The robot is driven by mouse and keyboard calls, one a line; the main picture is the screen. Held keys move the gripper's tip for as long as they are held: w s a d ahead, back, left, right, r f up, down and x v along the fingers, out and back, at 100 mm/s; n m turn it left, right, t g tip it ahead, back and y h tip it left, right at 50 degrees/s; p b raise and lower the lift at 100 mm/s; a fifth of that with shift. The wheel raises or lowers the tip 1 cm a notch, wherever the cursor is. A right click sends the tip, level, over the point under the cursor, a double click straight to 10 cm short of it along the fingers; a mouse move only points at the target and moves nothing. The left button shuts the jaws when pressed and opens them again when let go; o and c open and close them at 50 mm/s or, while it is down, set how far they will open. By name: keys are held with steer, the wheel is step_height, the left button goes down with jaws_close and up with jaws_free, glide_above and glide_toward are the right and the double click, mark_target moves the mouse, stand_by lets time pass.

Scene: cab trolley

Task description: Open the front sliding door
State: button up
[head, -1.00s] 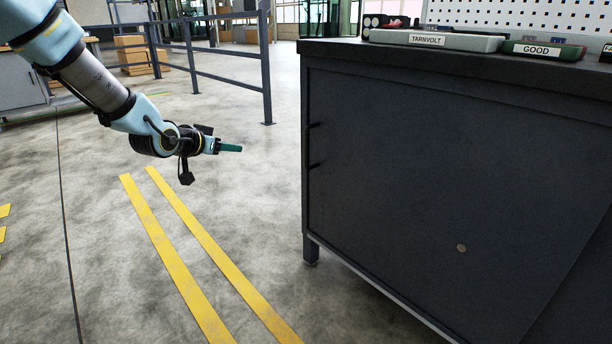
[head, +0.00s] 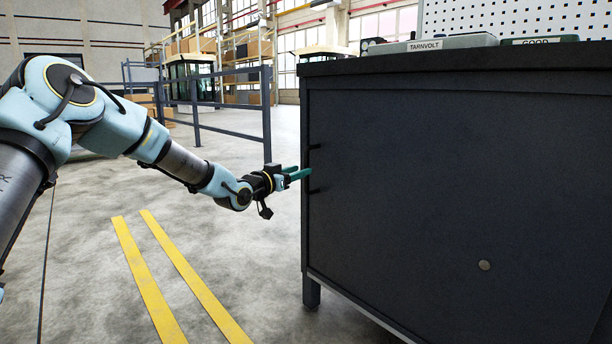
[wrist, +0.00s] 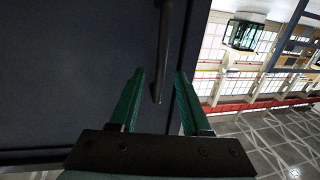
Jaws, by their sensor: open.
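The front sliding door (head: 420,190) is a dark grey panel on the near face of a dark cabinet. A slim dark bar handle (wrist: 163,60) stands near its left edge; in the head view only its short mounts show. My gripper (head: 308,172) is at that left edge, level with the handle. In the wrist view the green fingers (wrist: 157,80) are open, with the lower end of the handle between the fingertips. I cannot tell whether either finger touches it.
The dark worktop (head: 450,61) carries a case labelled TARNVOLT (head: 440,43) and a second labelled one. A dark railing (head: 225,105) stands behind my arm. The floor left of the cabinet, with yellow stripes (head: 180,270), is clear.

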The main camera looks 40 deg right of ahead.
mark_target(306, 189)
steer(key=shift+w+d+b, duration=0.15)
steer(key=shift+d+b, duration=0.1)
steer(key=shift+d, duration=0.8)
steer(key=shift+w+d+b, duration=0.15)
steer(key=shift+d+b, duration=0.1)
steer(key=shift+d, duration=0.75)
steer(key=shift+c, duration=0.2)
jaws_close()
